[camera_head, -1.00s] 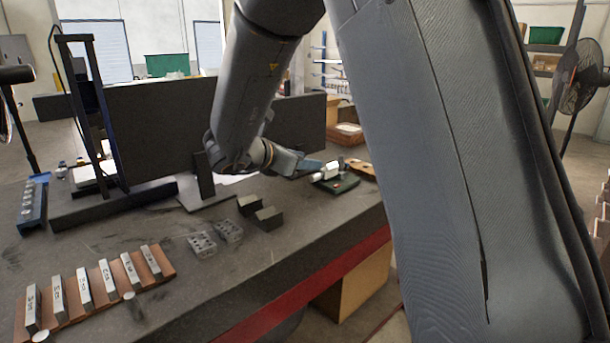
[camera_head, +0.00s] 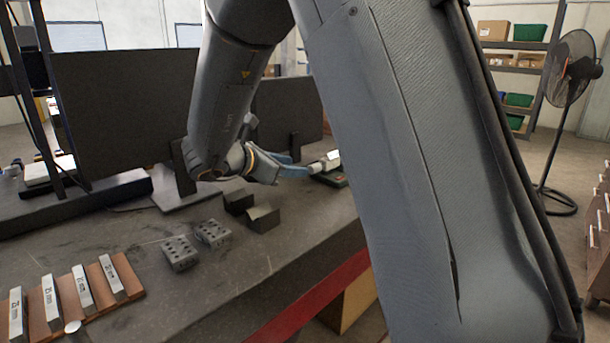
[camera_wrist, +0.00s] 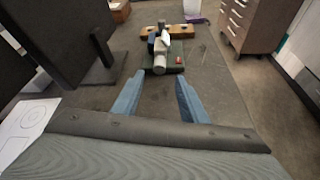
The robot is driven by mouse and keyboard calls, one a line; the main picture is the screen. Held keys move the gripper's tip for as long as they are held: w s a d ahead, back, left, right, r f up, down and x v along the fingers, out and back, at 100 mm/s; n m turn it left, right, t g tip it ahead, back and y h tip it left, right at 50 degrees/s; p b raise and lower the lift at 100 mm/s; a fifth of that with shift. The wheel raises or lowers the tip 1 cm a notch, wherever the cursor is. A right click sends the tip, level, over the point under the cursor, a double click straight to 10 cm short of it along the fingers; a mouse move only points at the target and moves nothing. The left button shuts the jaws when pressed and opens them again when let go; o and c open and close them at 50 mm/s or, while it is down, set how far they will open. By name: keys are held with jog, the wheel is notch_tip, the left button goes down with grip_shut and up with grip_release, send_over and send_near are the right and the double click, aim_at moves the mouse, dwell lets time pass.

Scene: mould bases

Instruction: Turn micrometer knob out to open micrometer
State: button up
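The micrometer with its silver knob (camera_wrist: 160,63) sits on a dark green base (camera_wrist: 182,64), ahead of my gripper in the wrist view. The knob end faces my gripper. My gripper (camera_wrist: 157,84) has two blue fingers spread wide, with nothing between them, and the knob lies just beyond the fingertips. In the head view my gripper (camera_head: 304,170) is beside the micrometer (camera_head: 325,163), whose far side is partly hidden by my arm.
Gauge blocks lie on a wooden rack (camera_head: 95,312), with drilled metal blocks (camera_head: 180,252) and dark blocks (camera_head: 263,218) near my arm. A wooden block (camera_wrist: 178,30) lies behind the micrometer. The bench right of it is clear.

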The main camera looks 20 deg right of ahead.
aim_at(310, 168)
jog(key=shift+p+x, duration=0.85)
jog(key=shift+x, duration=3.05)
grip_shut()
jog(key=n+g, duration=0.2)
jog(key=n, duration=0.1)
jog(key=shift+w+a+h, duration=0.15)
jog(key=shift+w+h, duration=0.1)
jog(key=shift+h, duration=0.15)
jog(key=n+g, duration=0.1)
jog(key=n+g+h, duration=0.1)
jog(key=n, duration=0.1)
jog(key=shift+w+f, duration=0.15)
jog(key=shift+w, duration=0.05)
jog(key=n, duration=0.1)
jog(key=n+g+h+b, duration=0.1)
jog(key=n, duration=0.1)
jog(key=shift+w+a+f+h, duration=0.1)
jog(key=shift+w+f+h, duration=0.05)
jog(key=shift+h, duration=0.15)
jog(key=shift+f+n+g+h+b, duration=0.1)
jog(key=shift+n+g+h+b, duration=0.55)
jog(key=shift+n, duration=0.95)
